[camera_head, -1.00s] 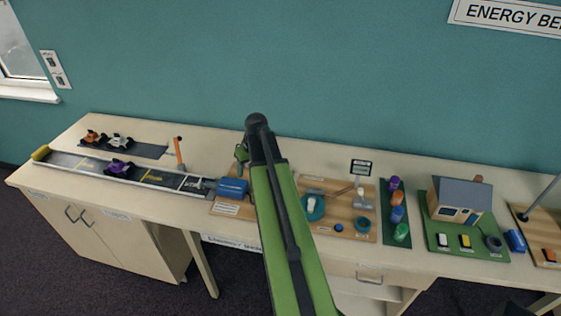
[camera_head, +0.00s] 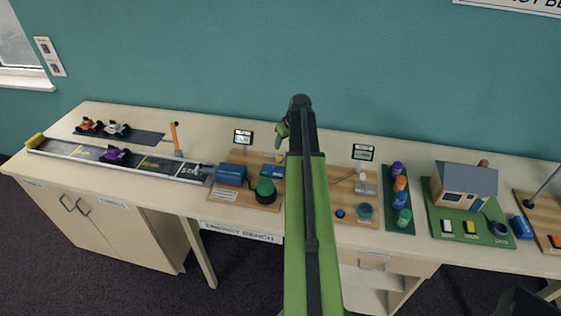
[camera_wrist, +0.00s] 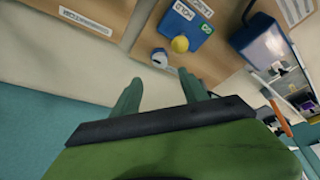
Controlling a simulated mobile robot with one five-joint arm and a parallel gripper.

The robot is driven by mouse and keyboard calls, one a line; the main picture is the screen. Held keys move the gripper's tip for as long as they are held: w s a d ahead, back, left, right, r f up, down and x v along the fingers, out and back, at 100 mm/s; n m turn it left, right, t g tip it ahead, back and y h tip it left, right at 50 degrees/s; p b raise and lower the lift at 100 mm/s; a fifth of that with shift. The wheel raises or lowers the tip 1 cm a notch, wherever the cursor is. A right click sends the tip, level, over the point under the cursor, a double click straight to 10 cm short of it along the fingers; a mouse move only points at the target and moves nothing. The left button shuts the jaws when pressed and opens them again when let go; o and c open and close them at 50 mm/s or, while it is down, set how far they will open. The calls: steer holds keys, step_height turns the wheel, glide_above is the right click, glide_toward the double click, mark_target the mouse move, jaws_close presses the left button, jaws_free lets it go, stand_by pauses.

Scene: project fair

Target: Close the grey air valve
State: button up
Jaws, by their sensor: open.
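A small round grey-white fitting (camera_wrist: 160,57), which looks like the grey air valve, sits at the edge of a wooden board in the wrist view. It is beside a blue box (camera_wrist: 181,22) with a yellow knob (camera_wrist: 180,44). I cannot read the valve's position. In the head view the blue box (camera_head: 272,171) stands on the board just left of my arm; I cannot make out the valve there. My gripper (camera_wrist: 161,92) is open and empty, its two green fingers apart. The fitting appears beyond the fingertips, roughly between them. My gripper (camera_head: 281,133) also shows near the wall in the head view.
A larger blue box (camera_head: 231,174), a green-topped black knob (camera_head: 265,190) and a small display (camera_head: 243,137) stand around the same board. A track (camera_head: 130,169) with toy cars lies left. A second board (camera_head: 352,207), colored cylinders (camera_head: 401,199) and a model house (camera_head: 464,188) stand right.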

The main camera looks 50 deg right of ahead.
steer(key=b+x, duration=0.7)
steer(key=x, duration=0.2)
steer(key=shift+w+f, duration=0.2)
steer(key=shift+f, duration=0.15)
steer(key=shift+r, duration=0.1)
